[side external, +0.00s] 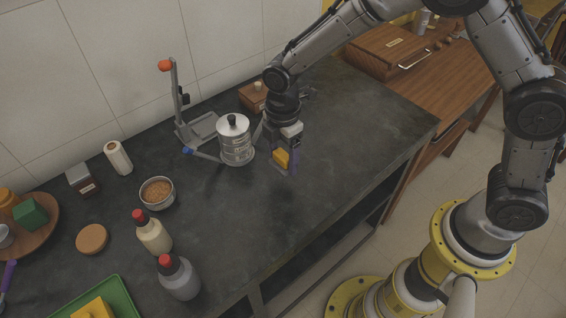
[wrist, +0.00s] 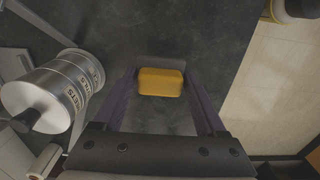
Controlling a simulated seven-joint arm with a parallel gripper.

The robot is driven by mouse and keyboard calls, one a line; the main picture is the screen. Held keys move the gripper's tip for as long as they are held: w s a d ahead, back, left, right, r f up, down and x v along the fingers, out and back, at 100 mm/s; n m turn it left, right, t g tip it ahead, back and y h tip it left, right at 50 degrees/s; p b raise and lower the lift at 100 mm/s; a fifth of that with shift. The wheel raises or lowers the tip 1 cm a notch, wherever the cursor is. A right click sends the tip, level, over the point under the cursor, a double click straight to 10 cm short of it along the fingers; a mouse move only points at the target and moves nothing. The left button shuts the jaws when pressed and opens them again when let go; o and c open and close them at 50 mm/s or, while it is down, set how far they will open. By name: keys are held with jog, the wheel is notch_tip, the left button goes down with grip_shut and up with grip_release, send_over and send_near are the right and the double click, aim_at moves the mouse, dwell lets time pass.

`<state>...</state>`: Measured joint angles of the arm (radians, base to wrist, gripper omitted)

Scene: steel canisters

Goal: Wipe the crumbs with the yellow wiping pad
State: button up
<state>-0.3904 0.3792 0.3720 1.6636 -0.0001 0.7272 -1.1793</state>
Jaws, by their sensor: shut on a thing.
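My gripper (side external: 284,164) is low over the dark worktop (side external: 330,190), just right of the stacked steel canister. It is shut on the yellow wiping pad (side external: 281,158). In the wrist view the yellow pad (wrist: 161,82) sits between the two purple fingers of my gripper (wrist: 160,78). I cannot tell whether the pad touches the worktop. I cannot make out any crumbs in either view.
The steel canister (side external: 235,140) stands close left of my gripper, with a grey stand (side external: 178,105) behind it. A bowl (side external: 157,192), two red-capped bottles (side external: 153,233) and a green tray (side external: 122,292) with a yellow block are further left. The worktop's front right is clear.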

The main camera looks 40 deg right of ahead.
jog(key=shift+r, duration=1.35)
